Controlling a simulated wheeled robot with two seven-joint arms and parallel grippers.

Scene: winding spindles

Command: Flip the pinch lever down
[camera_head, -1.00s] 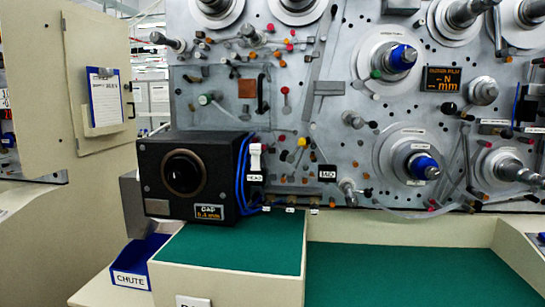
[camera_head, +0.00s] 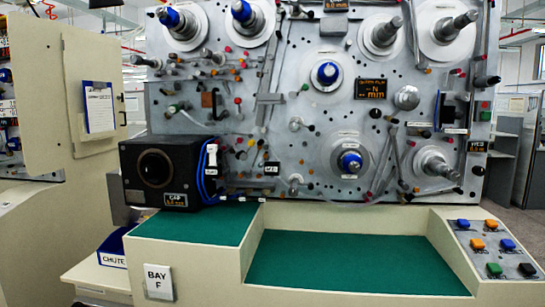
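The grey winding machine panel (camera_head: 235,112) stands upright ahead in the head view, with several spindles and small levers with coloured knobs. I cannot tell for sure which of them is the pinch lever; the labels are too small to read. A white lever-like part (camera_head: 212,152) with a small label stands beside the black camera box (camera_head: 158,168). A red-knobbed lever (camera_head: 238,104) and several yellow- and red-knobbed ones sit right of and above the box. Neither of my grippers shows in this view.
A cream bench with a recessed green mat (camera_head: 345,262) lies below the panel. A button console (camera_head: 497,250) is at its right. A blue chute bin (camera_head: 113,247) is at lower left. An open cream cabinet door (camera_head: 92,90) stands at the left.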

